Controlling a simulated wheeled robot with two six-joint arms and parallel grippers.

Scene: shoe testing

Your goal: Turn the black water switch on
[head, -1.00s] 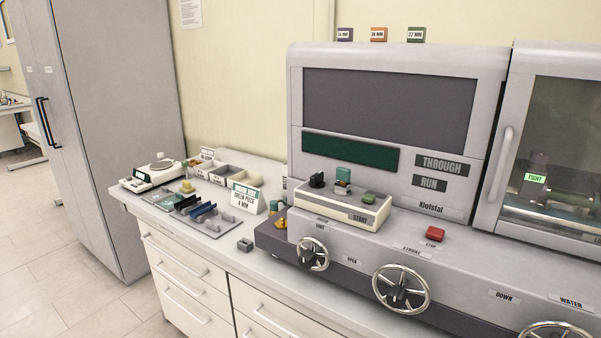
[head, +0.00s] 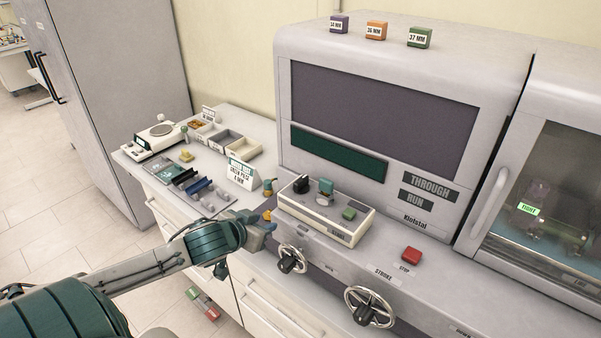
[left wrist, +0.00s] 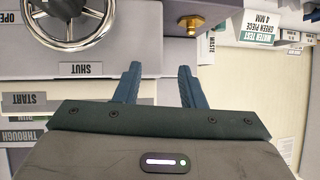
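A black knob (head: 301,184) stands on the left end of the white control box (head: 335,222), beside a teal knob (head: 325,190) and a green START button (head: 348,214). No label naming this knob as the water switch is readable. My left gripper (head: 264,227) is left of the box and below it, near a brass fitting (head: 267,214). In the left wrist view, my left gripper (left wrist: 158,80) has its two dark blue fingers apart with nothing between them. The brass fitting (left wrist: 191,22) is beyond the fingers, apart from them. My right gripper is not in view.
A spoked handwheel (head: 291,260) is just right of my left gripper; it also shows in the left wrist view (left wrist: 70,22). A second handwheel (head: 370,307) and a red STOP button (head: 411,254) are farther right. Trays and a green-piece sign (head: 242,173) occupy the left bench.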

